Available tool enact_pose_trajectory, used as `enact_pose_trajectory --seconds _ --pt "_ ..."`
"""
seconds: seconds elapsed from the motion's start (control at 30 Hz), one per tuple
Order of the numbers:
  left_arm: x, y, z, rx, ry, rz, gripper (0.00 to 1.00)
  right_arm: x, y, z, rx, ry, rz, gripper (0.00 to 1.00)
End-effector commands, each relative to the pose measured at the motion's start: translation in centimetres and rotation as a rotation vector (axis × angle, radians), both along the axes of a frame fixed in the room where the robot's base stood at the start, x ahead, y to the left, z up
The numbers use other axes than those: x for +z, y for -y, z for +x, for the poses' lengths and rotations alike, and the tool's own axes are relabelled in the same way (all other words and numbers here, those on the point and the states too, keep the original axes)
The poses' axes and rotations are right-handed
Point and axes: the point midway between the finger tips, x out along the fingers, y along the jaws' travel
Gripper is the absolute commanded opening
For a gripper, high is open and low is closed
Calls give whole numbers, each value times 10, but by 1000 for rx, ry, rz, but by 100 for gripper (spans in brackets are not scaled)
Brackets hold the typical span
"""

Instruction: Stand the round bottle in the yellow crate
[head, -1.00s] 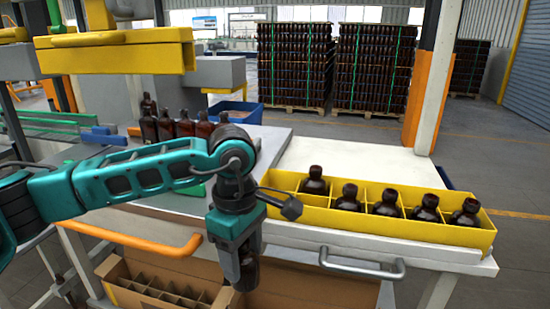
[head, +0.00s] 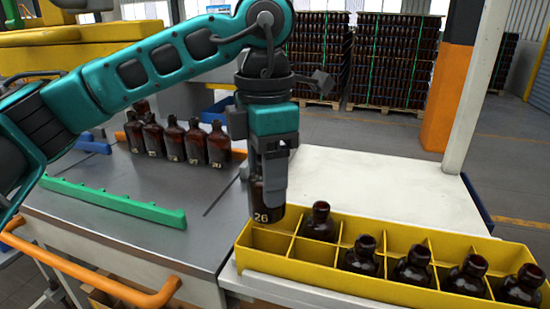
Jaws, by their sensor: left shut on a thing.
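My left gripper (head: 272,172) is shut on a dark amber bottle (head: 267,208) with the number 26 on it. The bottle hangs upright, its upper part hidden between the fingers. It is over the left end of the yellow crate (head: 340,283); I cannot tell whether its base is below the rim. The crate is divided into compartments. One bottle (head: 320,222) stands in it just right of the held one, and several more (head: 412,265) stand along its front to the right. Front compartments at the left end look empty. My right gripper is not in view.
Several amber bottles (head: 173,142) stand in a group on the grey metal table (head: 130,185), behind a green rail (head: 112,203). The white tabletop (head: 385,180) behind the crate is clear. An orange handle (head: 95,270) runs along the front left.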

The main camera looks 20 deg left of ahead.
Motion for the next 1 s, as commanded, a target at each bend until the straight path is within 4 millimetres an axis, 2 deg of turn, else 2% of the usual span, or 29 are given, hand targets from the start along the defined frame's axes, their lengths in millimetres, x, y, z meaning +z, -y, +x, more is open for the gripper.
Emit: enact_pose_trajectory --seconds 0.27,0.8,1.0 --pt "-11 0 0 -1 0 1 25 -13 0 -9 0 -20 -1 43" --pt "-65 0 0 -1 -1 -1 25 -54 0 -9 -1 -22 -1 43" --pt "-78 0 0 -1 1 0 25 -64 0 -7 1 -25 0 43"
